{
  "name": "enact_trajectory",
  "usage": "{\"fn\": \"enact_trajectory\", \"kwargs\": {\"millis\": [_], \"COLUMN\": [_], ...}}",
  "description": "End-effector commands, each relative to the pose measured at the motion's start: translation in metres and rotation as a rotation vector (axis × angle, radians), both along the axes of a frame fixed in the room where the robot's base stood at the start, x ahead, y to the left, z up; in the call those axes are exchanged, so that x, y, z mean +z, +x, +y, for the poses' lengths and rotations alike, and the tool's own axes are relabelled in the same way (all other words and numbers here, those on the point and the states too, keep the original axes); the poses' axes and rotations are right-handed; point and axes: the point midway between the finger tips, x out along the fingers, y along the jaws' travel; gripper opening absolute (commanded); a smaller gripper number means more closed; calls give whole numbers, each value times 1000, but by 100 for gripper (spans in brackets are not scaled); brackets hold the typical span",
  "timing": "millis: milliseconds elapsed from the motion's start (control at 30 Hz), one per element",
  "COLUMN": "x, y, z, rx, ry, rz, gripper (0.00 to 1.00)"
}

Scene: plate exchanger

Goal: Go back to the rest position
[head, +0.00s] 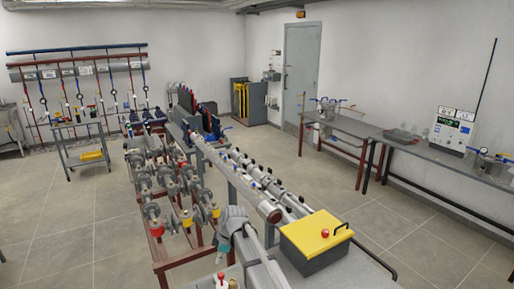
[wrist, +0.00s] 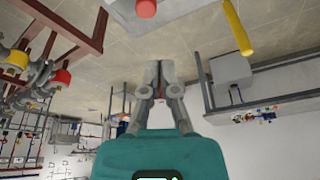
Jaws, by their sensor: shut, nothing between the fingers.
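My gripper (wrist: 159,68) shows in the wrist view, reaching up from its teal body. Its grey fingers are together with nothing between them. In the head view the grey end of my arm (head: 233,224) is at the lower middle, left of the yellow-topped box (head: 317,234). The fingers cannot be made out there. The wrist view is upside down, and open floor lies around the fingertips.
A red-framed rack with valves (head: 160,214) stands to the left of my arm, with long grey pipes (head: 245,178) behind it. A cart (head: 82,153) is farther left. A bench (head: 425,144) runs along the right wall. The floor (head: 430,235) at right is clear.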

Motion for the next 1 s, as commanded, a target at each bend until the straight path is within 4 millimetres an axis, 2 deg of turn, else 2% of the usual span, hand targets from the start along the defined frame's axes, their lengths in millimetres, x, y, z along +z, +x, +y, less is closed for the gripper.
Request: {"fn": "enact_trajectory", "kwargs": {"millis": [367, 700, 833, 1000], "x": [-25, -46, -51, -55], "y": [-41, -100, -122, -142], "z": [-133, -249, -283, -308], "rx": [-580, -1193, -1401, -1580], "ry": [-123, -226, -253, -274], "rz": [102, 178, 196, 207], "gripper": [0, 0, 0, 0]}}
